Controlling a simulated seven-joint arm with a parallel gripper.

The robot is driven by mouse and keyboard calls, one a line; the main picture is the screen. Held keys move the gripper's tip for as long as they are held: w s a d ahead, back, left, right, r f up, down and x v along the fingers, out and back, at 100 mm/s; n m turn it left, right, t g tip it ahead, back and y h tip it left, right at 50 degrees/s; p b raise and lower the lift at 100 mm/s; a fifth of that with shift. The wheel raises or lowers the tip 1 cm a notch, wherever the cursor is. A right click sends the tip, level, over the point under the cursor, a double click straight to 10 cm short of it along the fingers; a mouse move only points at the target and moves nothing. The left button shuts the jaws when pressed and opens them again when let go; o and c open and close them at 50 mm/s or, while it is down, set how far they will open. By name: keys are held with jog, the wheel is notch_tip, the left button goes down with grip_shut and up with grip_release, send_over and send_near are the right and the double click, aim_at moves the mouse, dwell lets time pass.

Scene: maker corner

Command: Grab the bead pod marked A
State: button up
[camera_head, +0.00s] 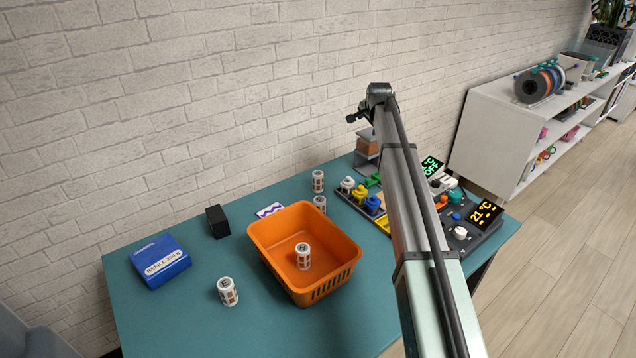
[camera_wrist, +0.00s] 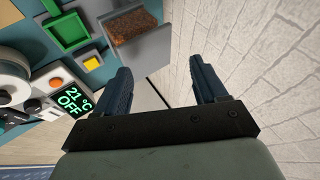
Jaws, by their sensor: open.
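Several white bead pods with brown windows show in the head view. One pod (camera_head: 228,291) stands on the table at the front left. Another pod (camera_head: 303,256) stands inside the orange basket (camera_head: 345,272). Two more pods stand behind the basket, one farther back (camera_head: 317,181) and one nearer (camera_head: 320,203), partly hidden by the rim. The lid letters are too small to read surely, so I cannot tell which pod is marked A. My gripper (camera_wrist: 160,75) is open and empty in the wrist view, far from the pods, with no pod between its fingers.
A blue refill box (camera_head: 160,262) and a black block (camera_head: 217,221) are at the left. A control panel with knobs and displays (camera_head: 462,225) is at the right. A brick wall (camera_head: 180,110) runs behind the teal table (camera_head: 180,325), whose front left is clear.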

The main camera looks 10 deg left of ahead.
jog(key=s+a+r+m+g, duration=0.2)
jog(key=s+a, duration=0.2)
jog(key=a, duration=0.6)
jog(key=m+g+h, duration=0.1)
jog(key=m+g, duration=0.5)
jog(key=m, duration=0.2)
send_over(318, 173)
notch_tip(318, 173, down, 7)
jog(key=f, duration=0.7)
jog(key=shift+s+a+f, duration=0.1)
jog(key=shift+s+f, duration=0.2)
jog(key=shift+s, duration=0.05)
jog(key=shift+w+f, duration=0.15)
jog(key=shift+f, duration=1.3)
jog(key=shift+w+f, duration=0.15)
jog(key=shift+f, duration=1.3)
jog(key=shift+c, duration=0.3)
jog(key=c, duration=1.1)
